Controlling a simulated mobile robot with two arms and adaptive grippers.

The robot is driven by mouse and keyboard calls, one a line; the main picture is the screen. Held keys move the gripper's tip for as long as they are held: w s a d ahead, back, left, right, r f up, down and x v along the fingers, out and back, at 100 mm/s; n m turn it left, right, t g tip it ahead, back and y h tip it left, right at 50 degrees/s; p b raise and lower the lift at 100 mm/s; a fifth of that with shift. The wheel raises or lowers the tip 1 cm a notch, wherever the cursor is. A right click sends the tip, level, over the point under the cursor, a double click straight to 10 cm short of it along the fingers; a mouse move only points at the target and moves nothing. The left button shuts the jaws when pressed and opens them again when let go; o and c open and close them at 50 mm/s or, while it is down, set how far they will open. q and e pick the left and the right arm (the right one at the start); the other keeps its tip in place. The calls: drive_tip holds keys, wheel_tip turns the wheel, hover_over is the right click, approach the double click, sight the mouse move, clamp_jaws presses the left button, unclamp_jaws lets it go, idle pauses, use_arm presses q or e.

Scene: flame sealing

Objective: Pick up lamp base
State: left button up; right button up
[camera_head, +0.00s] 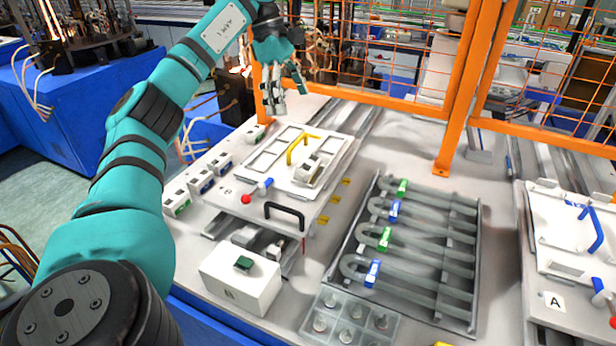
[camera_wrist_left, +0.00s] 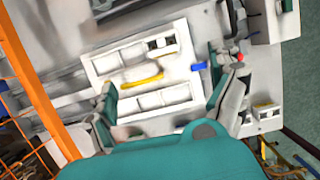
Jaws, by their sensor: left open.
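I cannot tell for sure which thing is the lamp base. Small white blocks with blue or green marks, such as a green-marked block (camera_head: 178,204) and a blue-marked block (camera_head: 200,184), stand along the table's left edge. A white fixture plate with a yellow handle (camera_head: 302,148) lies to their right. The plate and its yellow handle (camera_wrist_left: 141,81) also show between my fingers in the left wrist view. My left gripper (camera_head: 285,100) is open, empty and raised above the table behind the fixture, fingers pointing down. My right gripper is not in view.
A grey tray (camera_head: 478,250) holds several U-shaped tubes with green and blue tags. A clear rack (camera_head: 347,322) with metal pegs and a white box with a green button (camera_head: 243,264) stand in front. An orange mesh fence (camera_head: 458,95) closes the back. Another fixture (camera_head: 570,240) is at right.

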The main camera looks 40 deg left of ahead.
use_arm(q)
drive_tip(key=b, duration=0.2)
approach(308, 161)
drive_tip(key=p+x, duration=0.1)
drive_tip(key=x, duration=0.3)
drive_tip(key=shift+w+d, duration=0.1)
drive_tip(key=shift+d+f, duration=0.15)
drive_tip(key=shift+f, duration=0.3)
drive_tip(key=shift+d+f, duration=0.1)
drive_tip(key=shift+f, duration=0.25)
drive_tip(key=p+x, duration=0.1)
drive_tip(key=x, duration=0.2)
drive_tip(key=shift+f+p, duration=0.35)
drive_tip(key=shift+p, duration=0.05)
drive_tip(key=shift+d+f, duration=0.1)
drive_tip(key=shift+f, duration=0.35)
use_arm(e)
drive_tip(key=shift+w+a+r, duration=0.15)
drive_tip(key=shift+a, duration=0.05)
